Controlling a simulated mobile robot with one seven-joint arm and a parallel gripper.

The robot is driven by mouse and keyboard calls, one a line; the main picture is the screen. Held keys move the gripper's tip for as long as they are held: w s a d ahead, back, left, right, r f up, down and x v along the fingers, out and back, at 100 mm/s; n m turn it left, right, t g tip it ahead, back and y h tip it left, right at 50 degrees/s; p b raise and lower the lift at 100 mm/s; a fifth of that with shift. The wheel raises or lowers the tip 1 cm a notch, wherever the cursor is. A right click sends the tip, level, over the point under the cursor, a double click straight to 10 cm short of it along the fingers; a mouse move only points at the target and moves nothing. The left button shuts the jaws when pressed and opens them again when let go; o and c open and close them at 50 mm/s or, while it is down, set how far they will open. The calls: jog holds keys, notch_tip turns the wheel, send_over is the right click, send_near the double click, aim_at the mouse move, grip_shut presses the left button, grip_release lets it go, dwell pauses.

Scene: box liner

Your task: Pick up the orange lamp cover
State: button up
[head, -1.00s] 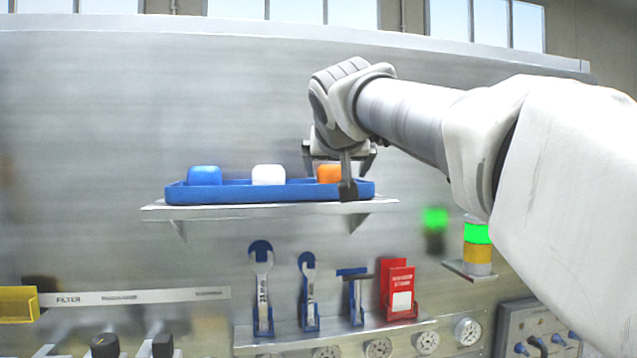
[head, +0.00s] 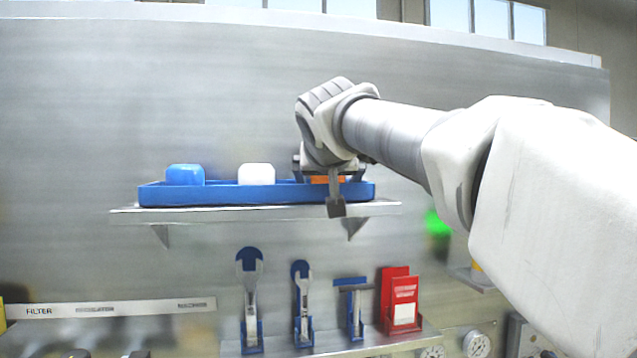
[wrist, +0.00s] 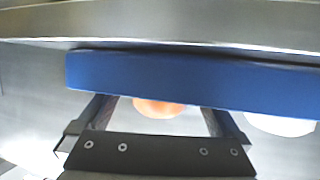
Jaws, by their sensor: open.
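The orange lamp cover (head: 325,180) sits at the right end of the blue tray (head: 220,197), mostly hidden behind my gripper in the head view. My gripper (head: 335,205) is open, with its fingers at the tray's right end around the cover's place. In the wrist view the orange cover (wrist: 158,107) shows between the two open fingers (wrist: 160,120), partly hidden by the tray's blue wall (wrist: 190,78). I cannot tell whether the fingers touch it.
A white cover (head: 256,174) and a blue cover (head: 185,174) stand in the tray to the left. The tray rests on a metal shelf (head: 125,215) on the wall panel. Wrenches (head: 249,300) and a red holder (head: 400,300) are below the shelf.

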jog(key=shift+w, duration=0.1)
jog(key=c, duration=1.3)
jog(key=shift+r, duration=0.1)
